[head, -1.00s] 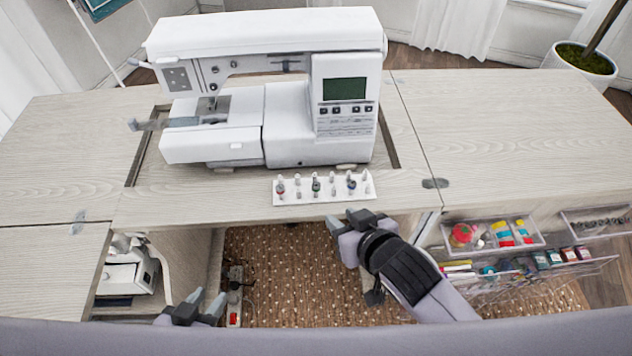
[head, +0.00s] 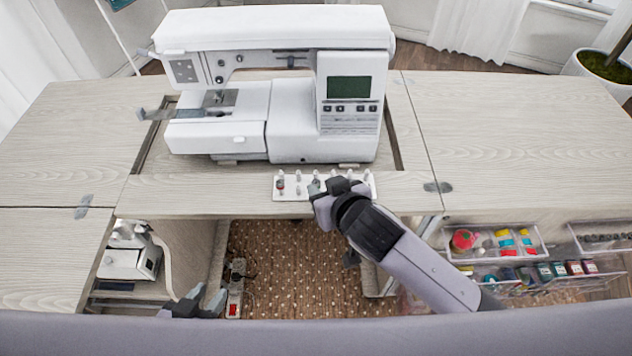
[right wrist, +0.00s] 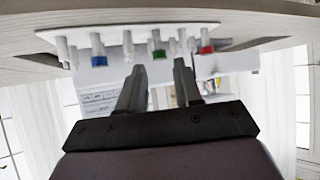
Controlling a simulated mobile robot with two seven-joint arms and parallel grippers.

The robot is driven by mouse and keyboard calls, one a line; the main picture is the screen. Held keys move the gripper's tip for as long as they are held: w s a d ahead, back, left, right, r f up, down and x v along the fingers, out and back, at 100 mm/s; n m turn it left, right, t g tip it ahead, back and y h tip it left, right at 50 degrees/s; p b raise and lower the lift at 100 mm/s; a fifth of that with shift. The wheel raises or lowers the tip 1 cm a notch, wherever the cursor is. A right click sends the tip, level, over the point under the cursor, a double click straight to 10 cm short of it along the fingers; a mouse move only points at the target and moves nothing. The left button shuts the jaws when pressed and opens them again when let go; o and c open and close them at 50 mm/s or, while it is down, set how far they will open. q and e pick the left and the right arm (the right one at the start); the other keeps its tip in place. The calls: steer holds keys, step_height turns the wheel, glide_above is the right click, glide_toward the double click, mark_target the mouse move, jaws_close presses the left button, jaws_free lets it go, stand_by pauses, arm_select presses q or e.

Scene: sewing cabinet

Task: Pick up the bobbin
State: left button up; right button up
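The white bobbin rack (head: 293,188) lies on the table in front of the sewing machine. It bears several pegs with a red bobbin (head: 281,185) and a green bobbin (head: 315,185). The right wrist view shows the blue bobbin (right wrist: 99,61), green bobbin (right wrist: 159,54) and red bobbin (right wrist: 206,49) on the rack. My right gripper (head: 326,187) is at the rack's front edge and covers the blue bobbin in the head view. In the wrist view its fingers (right wrist: 157,68) are apart and empty, with the green bobbin beyond the gap. My left gripper (head: 204,297) is open and empty, low at the front.
The white sewing machine (head: 290,115) stands just behind the rack. The wooden table (head: 510,130) is clear to the right and left. Below its front edge are an open knee space and, at right, clear door trays (head: 500,241) with sewing supplies.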

mark_target(316, 184)
steer(key=shift+x, duration=1.25)
jaws_close()
steer(key=shift+r, duration=0.1)
